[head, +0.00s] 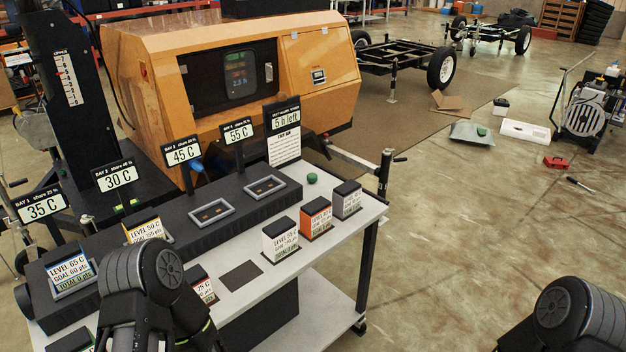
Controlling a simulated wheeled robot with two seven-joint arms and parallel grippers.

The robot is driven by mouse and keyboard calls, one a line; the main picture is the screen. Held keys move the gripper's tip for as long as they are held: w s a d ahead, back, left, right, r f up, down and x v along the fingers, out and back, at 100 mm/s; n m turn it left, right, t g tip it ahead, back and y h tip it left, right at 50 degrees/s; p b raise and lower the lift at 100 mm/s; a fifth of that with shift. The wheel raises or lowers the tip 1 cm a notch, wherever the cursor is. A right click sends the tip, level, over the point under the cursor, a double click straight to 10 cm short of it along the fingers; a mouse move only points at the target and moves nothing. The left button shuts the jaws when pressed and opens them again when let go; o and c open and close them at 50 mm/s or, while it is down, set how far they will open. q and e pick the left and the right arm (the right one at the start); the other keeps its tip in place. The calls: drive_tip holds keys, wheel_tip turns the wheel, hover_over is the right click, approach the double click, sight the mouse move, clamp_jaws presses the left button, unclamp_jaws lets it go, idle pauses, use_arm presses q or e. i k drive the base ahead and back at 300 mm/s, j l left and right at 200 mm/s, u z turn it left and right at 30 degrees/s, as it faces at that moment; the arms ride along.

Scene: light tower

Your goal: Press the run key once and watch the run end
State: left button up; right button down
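A green round button (312,178), which looks like the run key, sits at the back right of the white table (330,226), beside the dark bay rack (185,234). Nothing touches it. A sign reading "5 h left" (285,120) stands behind the rack. Bay signs read 35 C (41,206), 30 C (115,177), 45 C (183,152) and 55 C (237,132). A blue-edged block (72,274) and a yellow block (146,229) stand in the two left bays; the two right bays are empty. Dark links of both my arms show at the bottom; neither gripper's fingertips are visible.
White (280,241), orange (316,219) and grey (346,201) blocks stand along the table's right part. A red-edged block (204,288) is partly behind my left arm. The orange generator (232,75) with a lit display stands behind.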

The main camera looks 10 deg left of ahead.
sight(312, 177)
drive_tip(key=u, duration=0.95)
drive_tip(key=i+l+u, duration=0.1)
drive_tip(key=l+u, duration=0.65)
drive_tip(key=l, duration=0.15)
drive_tip(key=l+u, duration=0.4)
drive_tip(key=k+l+u, duration=0.1)
drive_tip(key=l+u, duration=0.25)
drive_tip(key=l, duration=0.2)
drive_tip(key=k+l, duration=0.1)
drive_tip(key=l, duration=0.25)
drive_tip(key=k+l, duration=0.1)
drive_tip(key=l, duration=0.3)
drive_tip(key=k+l+u, duration=0.1)
drive_tip(key=l, duration=0.25)
drive_tip(key=k+l, duration=0.1)
drive_tip(key=l, duration=0.25)
drive_tip(key=k+l+u, duration=0.1)
drive_tip(key=l, duration=0.25)
drive_tip(key=k+l, duration=0.15)
drive_tip(key=l, duration=0.25)
